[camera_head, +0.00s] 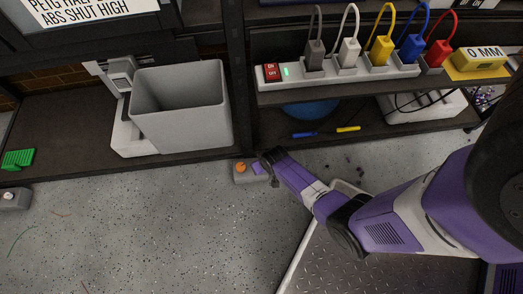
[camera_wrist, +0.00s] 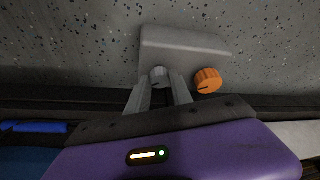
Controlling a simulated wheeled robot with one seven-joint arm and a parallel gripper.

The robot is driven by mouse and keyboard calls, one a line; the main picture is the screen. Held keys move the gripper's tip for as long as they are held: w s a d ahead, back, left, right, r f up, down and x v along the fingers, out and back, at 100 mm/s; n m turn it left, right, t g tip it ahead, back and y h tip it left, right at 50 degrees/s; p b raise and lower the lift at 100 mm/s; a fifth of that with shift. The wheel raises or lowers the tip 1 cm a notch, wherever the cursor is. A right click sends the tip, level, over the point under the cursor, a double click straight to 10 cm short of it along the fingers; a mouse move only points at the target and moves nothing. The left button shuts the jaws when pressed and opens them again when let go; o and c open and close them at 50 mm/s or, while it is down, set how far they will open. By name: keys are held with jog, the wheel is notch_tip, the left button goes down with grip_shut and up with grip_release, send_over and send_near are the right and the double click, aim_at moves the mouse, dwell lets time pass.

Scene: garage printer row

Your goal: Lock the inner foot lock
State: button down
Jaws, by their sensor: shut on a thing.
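A grey foot block (camera_wrist: 185,48) lies on the speckled floor at the shelf's front edge; it also shows in the head view (camera_head: 244,179). It bears an orange ribbed knob (camera_wrist: 208,80) with a dark mark line, and a grey knob (camera_wrist: 159,76) beside it. The orange knob shows in the head view (camera_head: 241,167) too; the grey one is hidden there by my gripper. My gripper (camera_wrist: 160,88) is shut on the grey knob, one finger on each side. In the head view my gripper (camera_head: 259,167) reaches the block's right side.
Another grey foot block (camera_head: 14,199) with a pale knob is at the far left. A grey bin (camera_head: 182,125) stands on the lower shelf. A power strip (camera_head: 335,76) with coloured plugs is on the right shelf. A metal tread plate (camera_head: 340,265) lies under my arm. Floor to the left is mostly clear.

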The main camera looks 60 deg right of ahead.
jog(key=m+g+h, duration=0.1)
jog(key=m, duration=0.2)
jog(key=shift+w+a+m, duration=0.1)
jog(key=shift+a+m, duration=0.05)
jog(key=shift+m, duration=0.15)
jog(key=shift+f+m+g+h+b, duration=0.1)
jog(key=shift+m+g+h+b, duration=0.35)
jog(key=shift+m, duration=1.05)
jog(key=c, duration=1.1)
grip_release()
jog(key=p+v, duration=0.4)
jog(key=v, duration=0.4)
jog(key=shift+w+p, duration=0.1)
jog(key=shift+p, duration=0.25)
